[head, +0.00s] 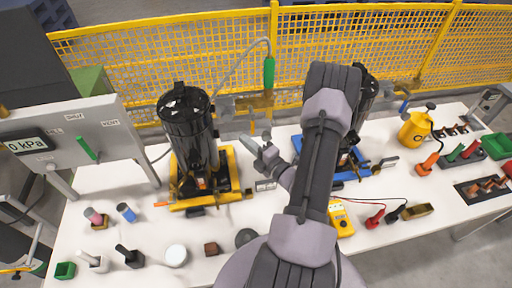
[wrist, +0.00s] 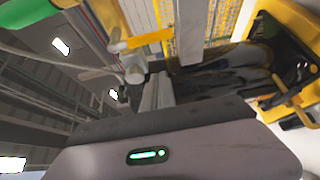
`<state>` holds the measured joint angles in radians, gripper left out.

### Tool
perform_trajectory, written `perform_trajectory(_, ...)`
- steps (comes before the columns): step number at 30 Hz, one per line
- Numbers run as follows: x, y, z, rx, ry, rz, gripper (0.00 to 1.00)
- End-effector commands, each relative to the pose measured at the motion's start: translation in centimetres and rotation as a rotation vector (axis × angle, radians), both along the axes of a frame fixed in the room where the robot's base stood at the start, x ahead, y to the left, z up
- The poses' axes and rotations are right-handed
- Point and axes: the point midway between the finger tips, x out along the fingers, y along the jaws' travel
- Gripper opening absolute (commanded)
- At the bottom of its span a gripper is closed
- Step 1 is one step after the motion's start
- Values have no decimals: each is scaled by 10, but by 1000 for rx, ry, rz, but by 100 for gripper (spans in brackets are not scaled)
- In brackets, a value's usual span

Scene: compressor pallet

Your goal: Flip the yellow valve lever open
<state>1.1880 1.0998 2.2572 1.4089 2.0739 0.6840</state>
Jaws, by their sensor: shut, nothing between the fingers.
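In the head view, a brass-yellow valve piece (head: 260,101) sits below the green grip (head: 269,72) of a hanging hose, just behind the black compressor. My gripper (head: 252,143) is shut and empty, to the right of the compressor and in front of the valve. A gap to the lever seems to remain; contact cannot be told. My arm hides part of the area to the right.
The black compressor (head: 187,130) stands on a yellow pallet (head: 210,203); a blue pallet (head: 350,174) with a second dark compressor is partly behind my arm. A yellow mesh fence (head: 340,45) runs behind. A gauge panel (head: 85,140) stands left. Small parts line the white table's front.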

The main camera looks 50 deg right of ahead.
Motion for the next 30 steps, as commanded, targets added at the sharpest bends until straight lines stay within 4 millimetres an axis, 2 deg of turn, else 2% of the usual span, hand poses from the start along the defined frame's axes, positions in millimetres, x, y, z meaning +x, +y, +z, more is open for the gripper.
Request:
perform_trajectory(3,26,-3,0,-2,-2,5,0)
perform_trajectory(5,34,-8,1,-2,-3,0,0)
perform_trajectory(9,20,-29,0,-1,-2,-3,0)
perform_trajectory(13,15,-38,0,-1,-1,0,0)
perform_trajectory(30,12,-41,2,-21,18,1,0)
